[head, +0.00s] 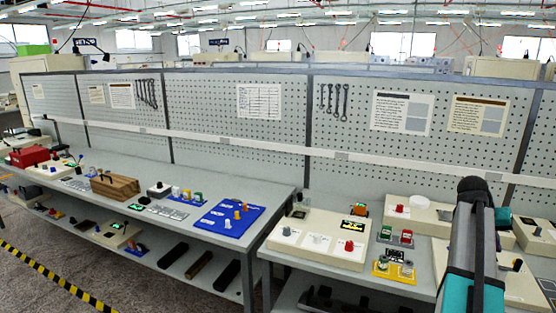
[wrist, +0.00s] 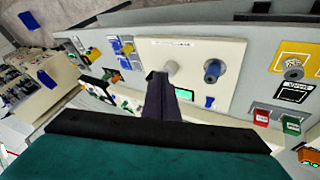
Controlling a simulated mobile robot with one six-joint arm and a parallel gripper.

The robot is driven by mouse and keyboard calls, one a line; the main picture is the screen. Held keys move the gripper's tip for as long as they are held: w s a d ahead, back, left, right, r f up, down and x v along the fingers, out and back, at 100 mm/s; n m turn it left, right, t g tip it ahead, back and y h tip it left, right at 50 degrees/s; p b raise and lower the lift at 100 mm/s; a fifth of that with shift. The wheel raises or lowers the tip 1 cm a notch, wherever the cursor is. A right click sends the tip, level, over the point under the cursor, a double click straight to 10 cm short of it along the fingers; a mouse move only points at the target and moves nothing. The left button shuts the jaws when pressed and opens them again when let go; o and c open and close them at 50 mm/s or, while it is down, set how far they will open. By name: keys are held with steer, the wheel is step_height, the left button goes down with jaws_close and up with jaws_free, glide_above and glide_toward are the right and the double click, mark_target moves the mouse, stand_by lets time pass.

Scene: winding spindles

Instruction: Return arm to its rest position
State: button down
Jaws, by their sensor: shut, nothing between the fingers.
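My gripper (wrist: 160,82) shows in the wrist view as two dark fingers pressed together, with nothing between them. It points toward a cream panel (wrist: 130,50). I cannot tell how far the fingertips are from the panel. In the head view, my grey and teal arm rises at the right in front of the bench and covers part of it. My gripper cannot be made out there.
In the head view, a cream box (head: 318,244) with knobs stands on the right bench. A blue mat (head: 215,222) with coloured pieces lies on the left bench. A pegboard wall (head: 225,105) stands behind.

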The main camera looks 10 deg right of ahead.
steer(key=w+a+f+n+y+b, duration=0.1)
steer(key=w+a+f+n, duration=0.15)
steer(key=a+f, duration=0.75)
steer(key=w+a+f+n+y+b, duration=0.1)
steer(key=w+a+f+y+b, duration=0.35)
steer(key=f, duration=1.05)
steer(key=s+a+f+n, duration=0.1)
steer(key=s+a+f, duration=0.1)
steer(key=a+f, duration=0.7)
steer(key=s+a+f+n, duration=0.1)
steer(key=s+a+f, duration=0.2)
steer(key=a+f, duration=0.6)
steer(key=s+a+f+n+g+b, duration=0.1)
steer(key=s+a+f, duration=0.4)
steer(key=a+f, duration=0.25)
steer(key=s+a+f+n+g+b, duration=0.1)
steer(key=s+a+f+g, duration=0.1)
steer(key=s+a+f, duration=0.45)
steer(key=s+a+f+n+g+y+b, duration=0.1)
steer(key=s+a+f, duration=0.4)
steer(key=s, duration=0.3)
steer(key=s+a+f+n+g+y+b, duration=0.1)
steer(key=s+a+f, duration=0.4)
steer(key=s+a, duration=0.3)
steer(key=shift+f, duration=0.4)
